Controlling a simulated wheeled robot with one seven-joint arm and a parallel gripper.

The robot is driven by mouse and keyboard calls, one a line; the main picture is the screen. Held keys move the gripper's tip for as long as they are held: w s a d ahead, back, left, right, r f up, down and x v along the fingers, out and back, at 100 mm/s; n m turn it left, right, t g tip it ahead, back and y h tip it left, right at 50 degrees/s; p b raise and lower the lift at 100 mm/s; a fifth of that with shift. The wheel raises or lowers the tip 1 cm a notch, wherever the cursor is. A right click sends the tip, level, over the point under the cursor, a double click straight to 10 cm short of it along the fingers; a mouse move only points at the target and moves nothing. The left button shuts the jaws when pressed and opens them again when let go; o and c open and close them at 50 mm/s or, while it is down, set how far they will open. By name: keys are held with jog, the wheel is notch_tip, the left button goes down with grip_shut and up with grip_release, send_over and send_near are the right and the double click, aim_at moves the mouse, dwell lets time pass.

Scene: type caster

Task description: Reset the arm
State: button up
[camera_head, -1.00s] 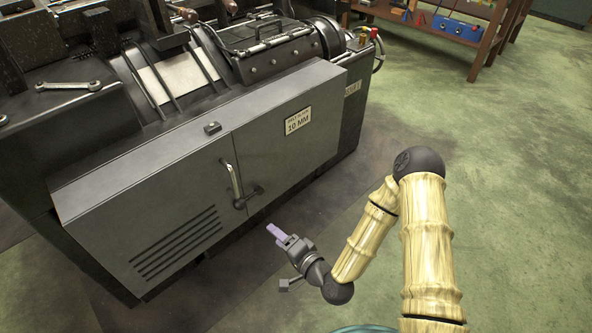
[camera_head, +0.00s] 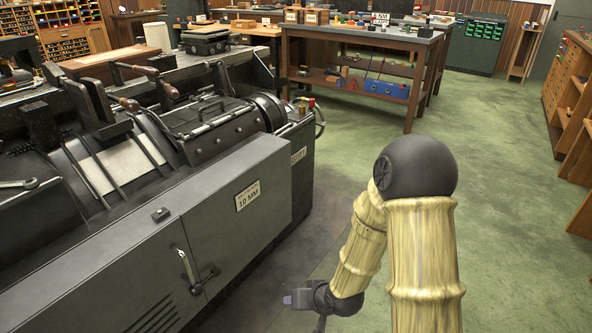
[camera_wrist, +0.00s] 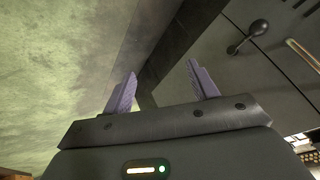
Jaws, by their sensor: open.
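My gripper (camera_head: 288,299) is low in the head view, at the end of my bent arm, beside the front of the dark grey machine (camera_head: 245,192). In the wrist view my gripper (camera_wrist: 160,88) shows two purple fingers spread apart. Nothing is between them. The machine's cabinet front (camera_wrist: 245,75) and a dark knob handle (camera_wrist: 258,27) lie beyond the fingers at the right. The gripper looks apart from the machine.
The green floor (camera_head: 500,230) to the right of my arm is clear. A workbench (camera_head: 365,40) with a lower shelf stands at the back. Wooden drawers (camera_head: 566,75) stand at the far right. A door handle (camera_head: 188,268) sticks out from the machine.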

jog(key=s+d+r+m+g+h, duration=0.1)
jog(key=s+d+r+h, duration=0.1)
jog(key=s+d+r, duration=0.4)
jog(key=s+d+r+g+h, duration=0.2)
jog(key=s+d+r+h, duration=0.15)
jog(key=d+r, duration=0.45)
jog(key=w+d+p+v, duration=0.1)
jog(key=w+p+v, duration=0.1)
jog(key=p+v, duration=1)
jog(key=w+d+r+p+v, duration=0.1)
jog(key=w+p+v, duration=0.2)
jog(key=p+v, duration=0.9)
jog(key=w+d+r+p+v, duration=0.1)
jog(key=w+p+v, duration=0.2)
jog(key=p+v, duration=1)
jog(key=shift+a+y+p, duration=0.3)
jog(key=shift+y+p, duration=0.15)
jog(key=shift+p, duration=0.45)
jog(key=shift+r, duration=0.1)
